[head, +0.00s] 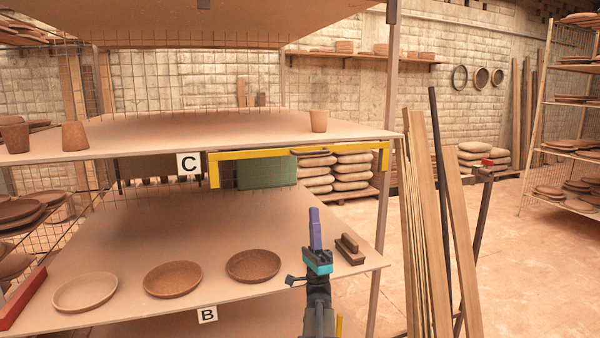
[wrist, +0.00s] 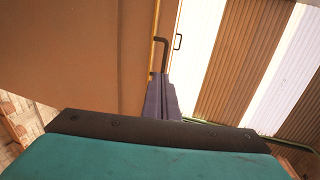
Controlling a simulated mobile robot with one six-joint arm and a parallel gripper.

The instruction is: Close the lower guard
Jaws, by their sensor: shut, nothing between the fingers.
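A yellow frame (head: 300,153) with short downturned ends hangs along the front edge of the shelf marked C. A small yellow piece (head: 339,325) shows low down beside my arm, mostly hidden; I cannot tell whether it belongs to the lower guard. In the wrist view a thin yellow strip (wrist: 154,50) runs along a brown panel's edge, with a dark bent handle (wrist: 161,42) by it. My gripper (head: 314,228) is shut and empty, fingers pointing up, in front of shelf B's right part. Its purple fingers (wrist: 160,98) appear just below the handle; I cannot tell if they touch.
Shelf B (head: 200,228) holds several brown dishes, including one (head: 253,265) left of my gripper, and a brown wooden block (head: 349,250) to its right. Shelf C (head: 230,131) is above. Leaning planks (head: 428,220) stand at the right, with open floor (head: 530,265) beyond.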

